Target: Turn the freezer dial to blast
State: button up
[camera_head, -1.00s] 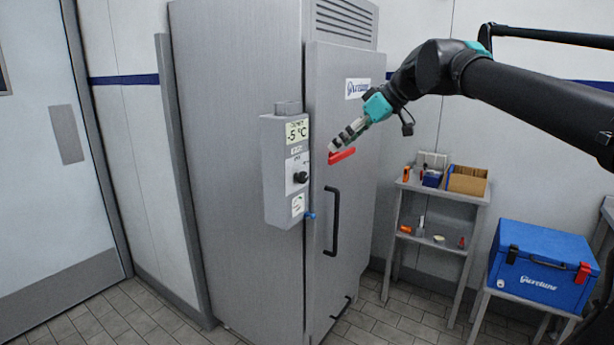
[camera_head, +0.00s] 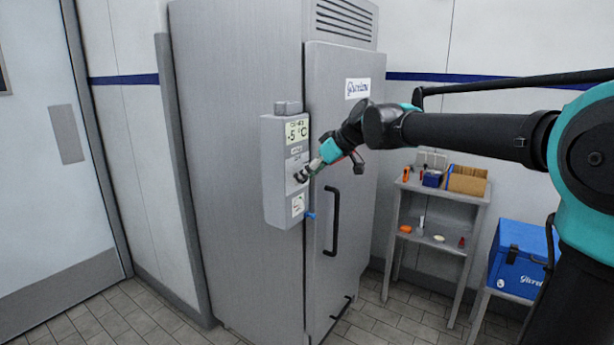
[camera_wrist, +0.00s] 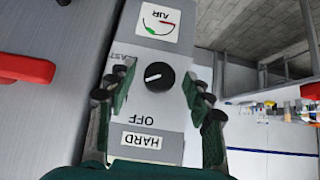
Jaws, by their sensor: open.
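The dial (camera_wrist: 160,77) is a round black knob with a white pointer mark on the grey control box (camera_head: 287,205) of the freezer (camera_head: 235,130). In the wrist view, which is upside down, the mark points left. OFF is printed below the knob and a partly hidden label ending in "AST" is at its upper left. My gripper (camera_wrist: 160,88) is open, with one finger on each side of the knob and gaps visible between.
A red handle (camera_wrist: 25,69) is on the left of the wrist view. The freezer door has a black handle (camera_head: 332,220). A shelf (camera_head: 450,192) with small items and a blue cooler (camera_head: 517,262) stand to the right.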

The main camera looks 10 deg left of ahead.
jog(key=shift+a+f, duration=0.1)
jog(key=shift+c, duration=0.4)
jog(key=c, duration=1.1)
jog(key=shift+o, duration=0.2)
jog(key=shift+w, duration=0.1)
jog(key=m+g+y, duration=0.1)
jog(key=g, duration=0.1)
jog(key=m+g+y, duration=0.2)
jog(key=g, duration=0.1)
jog(key=w+m+g+y, duration=0.1)
jog(key=m+g, duration=0.1)
jog(key=shift+d+f+g+y, duration=0.2)
jog(key=shift+f+g+y, duration=0.1)
jog(key=shift+g, duration=0.1)
jog(key=shift+s+m, duration=0.1)
jog(key=shift+m, duration=0.2)
jog(key=o, duration=1.1)
